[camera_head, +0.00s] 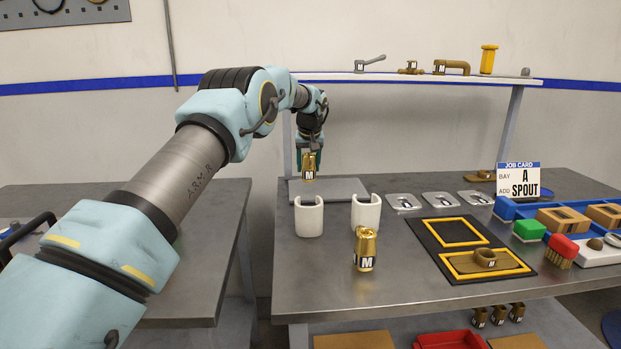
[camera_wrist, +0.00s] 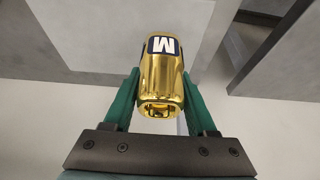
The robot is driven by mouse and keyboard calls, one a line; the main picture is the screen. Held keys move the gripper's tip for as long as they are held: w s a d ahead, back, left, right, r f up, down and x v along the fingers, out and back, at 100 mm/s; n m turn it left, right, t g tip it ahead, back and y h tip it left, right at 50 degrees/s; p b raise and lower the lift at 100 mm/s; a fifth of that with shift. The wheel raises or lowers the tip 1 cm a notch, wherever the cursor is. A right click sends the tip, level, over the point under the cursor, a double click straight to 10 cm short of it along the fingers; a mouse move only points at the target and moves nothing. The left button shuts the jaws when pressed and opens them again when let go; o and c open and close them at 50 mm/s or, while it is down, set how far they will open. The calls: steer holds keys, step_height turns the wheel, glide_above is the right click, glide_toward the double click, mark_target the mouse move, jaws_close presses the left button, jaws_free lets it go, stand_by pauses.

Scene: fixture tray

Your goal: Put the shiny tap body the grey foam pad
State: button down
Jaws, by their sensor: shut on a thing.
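My gripper (camera_head: 309,155) is shut on a shiny gold tap body (camera_head: 309,172) with an M label. In the wrist view, the tap body (camera_wrist: 162,75) sits between the two green fingers of my gripper (camera_wrist: 160,92). The grey foam pad (camera_head: 345,188) lies flat at the back left of the bench. In the head view the held tap body shows in front of the pad's left part; I cannot tell its exact height. A second shiny gold tap body (camera_head: 366,250) stands upright on the bench nearer the front, apart from my gripper.
Two white open holders (camera_head: 309,217) (camera_head: 366,213) stand just in front of the pad. A black mat (camera_head: 440,235) with yellow frames bears a brown part (camera_head: 485,258). Small grey plates, brushes and a blue tray (camera_head: 505,208) lie to the right. The bench's front left is clear.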

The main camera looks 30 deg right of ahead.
mark_target(309, 177)
steer(key=shift+f+p, duration=0.55)
steer(key=shift+f, duration=1.55)
steer(key=shift+f, duration=0.2)
steer(key=shift+c, duration=1)
jaws_free()
